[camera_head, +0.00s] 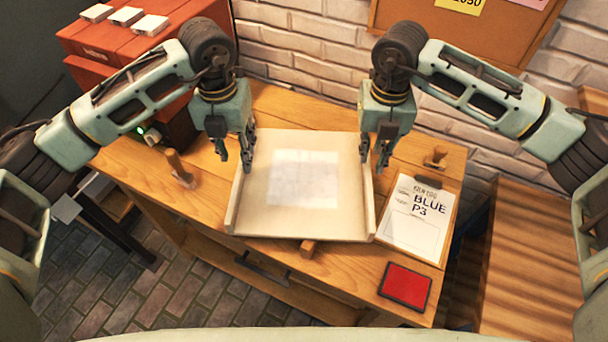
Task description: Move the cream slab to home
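The cream slab (267,205) is a broad, pale board with raised left and right edges and a whiter square in its middle. It lies over the middle of the wooden table (335,278). My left gripper (235,158) points down at the slab's upper left edge, its fingers apart. My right gripper (374,160) points down at the slab's upper right edge, its fingers also apart. I cannot tell whether either gripper touches the slab. No place marked as home can be read.
A wooden peg (180,170) stands left of the slab, another (435,157) at the back right. A wooden piece (308,248) shows at the slab's front edge. A "BLUE P3" card (413,218) and a red pad (405,286) lie right. A red cabinet (140,55) stands back left.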

